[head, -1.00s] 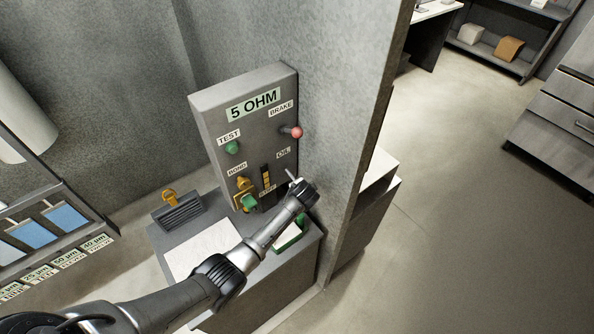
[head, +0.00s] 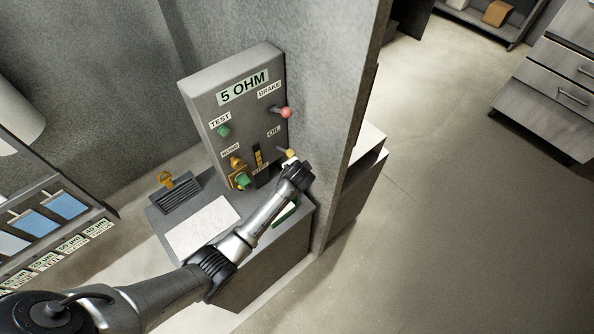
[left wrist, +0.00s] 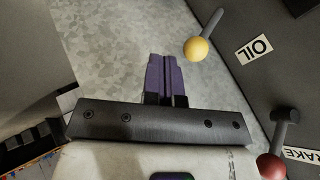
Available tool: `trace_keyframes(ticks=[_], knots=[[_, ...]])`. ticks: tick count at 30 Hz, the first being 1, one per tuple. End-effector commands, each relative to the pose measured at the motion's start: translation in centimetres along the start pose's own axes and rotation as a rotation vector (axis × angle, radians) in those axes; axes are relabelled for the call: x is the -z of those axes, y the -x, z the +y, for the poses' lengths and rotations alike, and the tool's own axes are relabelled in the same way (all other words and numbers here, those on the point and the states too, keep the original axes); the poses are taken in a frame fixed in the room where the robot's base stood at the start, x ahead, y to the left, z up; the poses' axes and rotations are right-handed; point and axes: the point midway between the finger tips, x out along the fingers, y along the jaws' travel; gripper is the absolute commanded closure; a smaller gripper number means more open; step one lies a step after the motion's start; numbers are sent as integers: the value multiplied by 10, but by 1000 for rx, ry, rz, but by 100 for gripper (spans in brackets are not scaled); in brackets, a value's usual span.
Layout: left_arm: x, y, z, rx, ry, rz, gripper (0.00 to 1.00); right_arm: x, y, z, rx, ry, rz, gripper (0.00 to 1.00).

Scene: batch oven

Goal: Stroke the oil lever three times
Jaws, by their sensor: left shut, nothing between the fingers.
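The oil lever has a grey stem and a yellow ball knob (head: 291,153), just below the OIL label (head: 274,131) on the grey 5 OHM panel (head: 238,110). The left wrist view shows the knob (left wrist: 197,49) close beside the fingertips, to their right, with a visible gap. My left gripper (left wrist: 166,60) has purple fingers pressed together and empty, pointing toward the grey wall. In the head view my left arm reaches the panel's lower right, and its wrist hides most of the fingers. My right gripper is in neither view.
A red-knobbed brake lever (head: 285,112) is above the oil lever; it also shows in the left wrist view (left wrist: 270,167). A green test button (head: 223,130) and a green-and-yellow knob (head: 241,181) are on the panel. A wall edge stands right of it.

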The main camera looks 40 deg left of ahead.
Motion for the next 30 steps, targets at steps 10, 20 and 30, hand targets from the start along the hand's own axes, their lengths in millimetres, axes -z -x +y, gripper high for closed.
trace_keyframes(ticks=[10,20,30], knots=[[0,43,4,0,0,2,100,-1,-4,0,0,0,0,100],[0,56,4,-1,-1,-1,100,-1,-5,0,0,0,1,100],[0,56,4,0,-1,0,100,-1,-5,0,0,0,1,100]])
